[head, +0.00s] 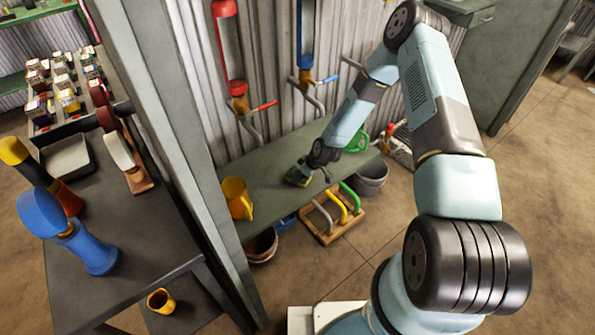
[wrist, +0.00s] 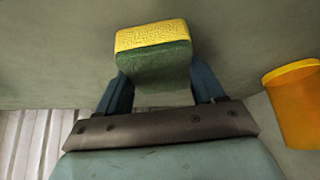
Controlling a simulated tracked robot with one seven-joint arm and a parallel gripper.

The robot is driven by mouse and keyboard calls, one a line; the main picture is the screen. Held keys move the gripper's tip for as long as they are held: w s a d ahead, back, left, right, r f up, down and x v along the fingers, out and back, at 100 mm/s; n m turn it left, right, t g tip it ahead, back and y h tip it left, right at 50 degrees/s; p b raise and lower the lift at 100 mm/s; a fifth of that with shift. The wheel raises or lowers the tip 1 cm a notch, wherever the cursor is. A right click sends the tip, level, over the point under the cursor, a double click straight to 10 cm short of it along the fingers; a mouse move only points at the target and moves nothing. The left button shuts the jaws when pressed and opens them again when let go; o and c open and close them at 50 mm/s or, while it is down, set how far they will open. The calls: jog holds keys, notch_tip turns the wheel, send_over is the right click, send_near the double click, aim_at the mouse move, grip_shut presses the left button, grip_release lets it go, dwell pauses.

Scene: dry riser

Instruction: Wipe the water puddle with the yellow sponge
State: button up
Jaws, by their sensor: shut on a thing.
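The sponge (wrist: 153,36) is yellow with a dark green face, and it sits between the two blue fingers of my gripper (wrist: 160,80) in the wrist view. In the head view the sponge (head: 297,177) shows small at the end of my arm, over the grey-green bench (head: 262,165). My gripper (head: 303,170) is shut on it, low over the bench top. I cannot tell whether the sponge touches the surface. I cannot make out the water puddle in either view.
A yellow jug (head: 237,198) stands on the bench left of the sponge; it also shows in the wrist view (wrist: 296,105). A green object (head: 357,139) lies to the right. Red and blue pipes (head: 229,50) with levers stand behind. A rack of coloured handles (head: 333,214) is in front.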

jog(key=shift+s+d+r, duration=0.1)
jog(key=shift+s+d, duration=0.45)
jog(key=shift+s, duration=0.2)
jog(key=shift+s+d+r, duration=0.1)
jog(key=shift+s+d, duration=0.45)
jog(key=shift+s, duration=0.2)
jog(key=shift+r, duration=2.95)
jog(key=shift+r, duration=1.5)
